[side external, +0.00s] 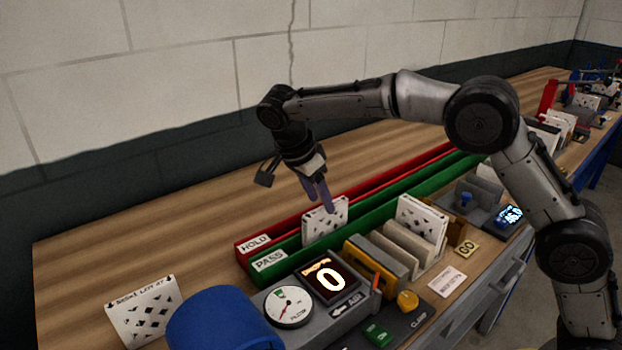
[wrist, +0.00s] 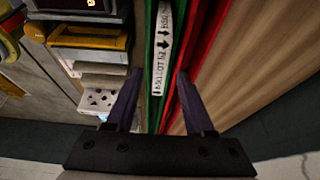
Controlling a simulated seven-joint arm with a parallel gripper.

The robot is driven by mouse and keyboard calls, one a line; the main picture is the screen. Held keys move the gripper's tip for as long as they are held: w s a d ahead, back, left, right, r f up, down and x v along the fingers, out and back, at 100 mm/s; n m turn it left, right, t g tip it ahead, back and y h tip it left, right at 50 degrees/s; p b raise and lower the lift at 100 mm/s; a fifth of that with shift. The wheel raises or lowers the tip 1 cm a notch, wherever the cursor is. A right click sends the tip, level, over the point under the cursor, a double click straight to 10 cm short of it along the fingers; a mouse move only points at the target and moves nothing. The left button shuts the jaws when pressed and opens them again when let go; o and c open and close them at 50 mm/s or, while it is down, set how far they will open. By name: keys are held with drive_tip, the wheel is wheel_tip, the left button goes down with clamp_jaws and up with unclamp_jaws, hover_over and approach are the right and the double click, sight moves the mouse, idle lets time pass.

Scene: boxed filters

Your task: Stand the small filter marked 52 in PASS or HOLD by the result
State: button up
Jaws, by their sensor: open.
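A small white filter with dark holes (side external: 325,222) stands upright in the green PASS channel (side external: 268,262). In the wrist view its top edge (wrist: 162,45) carries printing that seems to include 52. My gripper (side external: 318,192) is open just above this filter. In the wrist view my gripper's fingertips (wrist: 160,74) are apart, one on each side of the line of the filter, and nothing is held. The red HOLD channel (side external: 254,243) runs alongside, behind PASS. Whether the fingers touch the filter cannot be told.
Another white filter (side external: 421,216) stands among the beige slotted blocks (side external: 395,245). A larger filter card (side external: 143,308) stands at front left beside a blue round object (side external: 218,320). A dial gauge (side external: 288,307) and a lit display reading 0 (side external: 330,278) stand in front. Wood behind HOLD is clear.

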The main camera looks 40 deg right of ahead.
drive_tip(key=v, duration=0.6)
drive_tip(key=shift+a+r, duration=0.1)
drive_tip(key=shift+r, duration=0.2)
drive_tip(key=s+d+r+n+t+y, duration=0.1)
drive_tip(key=s+d+r+n+y, duration=0.15)
drive_tip(key=s+d+n, duration=0.4)
drive_tip(key=s+d+r+n+t+y, duration=0.1)
drive_tip(key=s+d+r+n, duration=0.15)
drive_tip(key=s, duration=0.65)
drive_tip(key=s+d+f+n+t, duration=0.1)
drive_tip(key=s+f+n, duration=0.1)
drive_tip(key=s, duration=0.3)
drive_tip(key=s+f+n+t, duration=0.1)
drive_tip(key=s+f+n, duration=0.2)
drive_tip(key=s, duration=0.3)
drive_tip(key=s+d+f+n+t+y, duration=0.1)
drive_tip(key=s+f+n, duration=0.1)
drive_tip(key=s+n, duration=0.2)
drive_tip(key=shift+s+d+f+t, duration=0.15)
drive_tip(key=shift+s+d+t, duration=0.15)
drive_tip(key=shift+s, duration=0.75)
